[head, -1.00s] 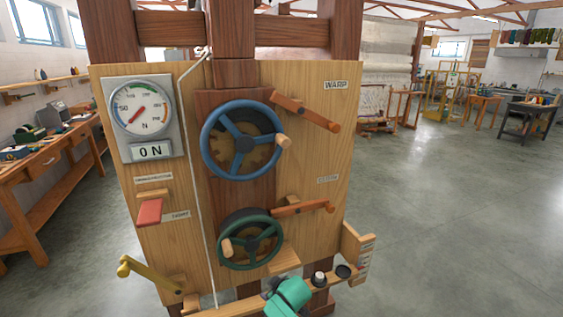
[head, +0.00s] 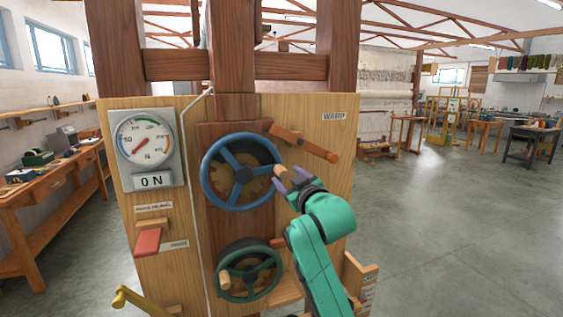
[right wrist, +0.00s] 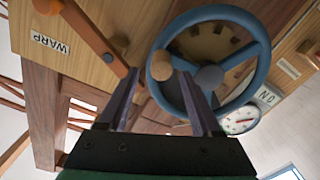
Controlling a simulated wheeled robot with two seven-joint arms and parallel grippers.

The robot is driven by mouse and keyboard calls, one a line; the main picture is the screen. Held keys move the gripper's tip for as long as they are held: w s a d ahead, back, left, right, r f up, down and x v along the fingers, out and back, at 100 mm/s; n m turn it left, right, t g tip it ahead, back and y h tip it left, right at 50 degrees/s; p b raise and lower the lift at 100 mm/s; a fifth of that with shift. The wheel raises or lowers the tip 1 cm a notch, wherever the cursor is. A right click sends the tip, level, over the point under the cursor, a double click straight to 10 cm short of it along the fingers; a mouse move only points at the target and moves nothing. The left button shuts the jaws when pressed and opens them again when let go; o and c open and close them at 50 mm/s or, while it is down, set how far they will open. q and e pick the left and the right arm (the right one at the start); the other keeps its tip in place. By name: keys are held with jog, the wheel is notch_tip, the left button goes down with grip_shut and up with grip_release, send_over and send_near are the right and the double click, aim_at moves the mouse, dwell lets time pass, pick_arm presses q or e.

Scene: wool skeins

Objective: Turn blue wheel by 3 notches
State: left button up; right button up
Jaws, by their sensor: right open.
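The blue wheel (head: 207,190) is mounted on the upright wooden panel, with a pale wooden knob (head: 280,170) at the right of its rim. It also shows in the right wrist view (right wrist: 258,48), with the knob (right wrist: 161,65) at the rim's left. My right gripper (head: 288,178) is open at the knob. In the right wrist view its fingers (right wrist: 158,76) stand on either side of the knob, with a gap visible. Whether a finger touches it, I cannot tell. My left gripper is not in view.
A green wheel (head: 224,257) sits below the blue one. An orange-brown lever (head: 305,143) labelled WARP juts out at the upper right, near my right gripper.

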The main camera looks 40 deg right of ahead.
aim_at(284, 174)
jog(key=p+x, duration=0.1)
jog(key=x, duration=0.4)
jog(key=shift+w, duration=0.35)
jog(key=shift+s, duration=0.1)
grip_shut()
jog(key=shift+f, duration=0.1)
dwell(0.7)
